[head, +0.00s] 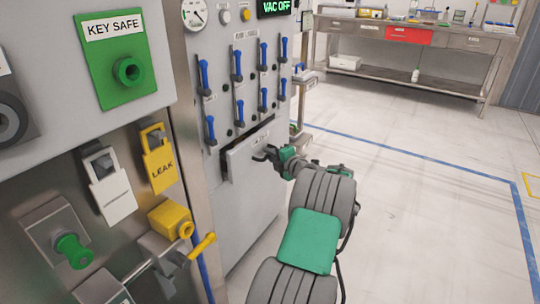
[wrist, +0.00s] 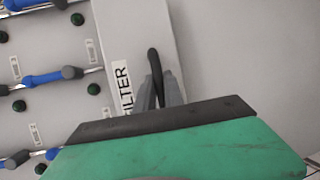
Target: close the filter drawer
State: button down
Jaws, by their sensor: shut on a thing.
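My gripper (head: 268,154) is at the drawer front in the head view. In the wrist view my gripper's fingers (wrist: 160,96) are shut on the black handle. Part of the handle is hidden behind the fingers and the green gripper body.
Several blue valve handles (head: 237,65) sit just above the drawer. At left are the green key safe (head: 117,60), the yellow leak tag (head: 159,162) and a yellow valve (head: 170,220). A steel workbench (head: 420,36) stands at the back. The floor at right is clear.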

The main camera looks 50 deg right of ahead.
aim_at(260, 151)
jog(key=w, duration=0.1)
jog(key=w+b, duration=0.2)
jog(key=w, duration=0.1)
jog(key=shift+a+f, duration=0.25)
jog(key=shift+a, duration=0.05)
jog(key=shift+w+r, duration=0.2)
jog(key=shift+r, duration=0.1)
jog(key=c, duration=1.7)
grip_release()
jog(key=shift+w, duration=0.1)
jog(key=p+v, duration=0.1)
jog(key=v, duration=0.7)
jog(key=shift+f+p, duration=0.15)
jog(key=shift+p, duration=0.15)
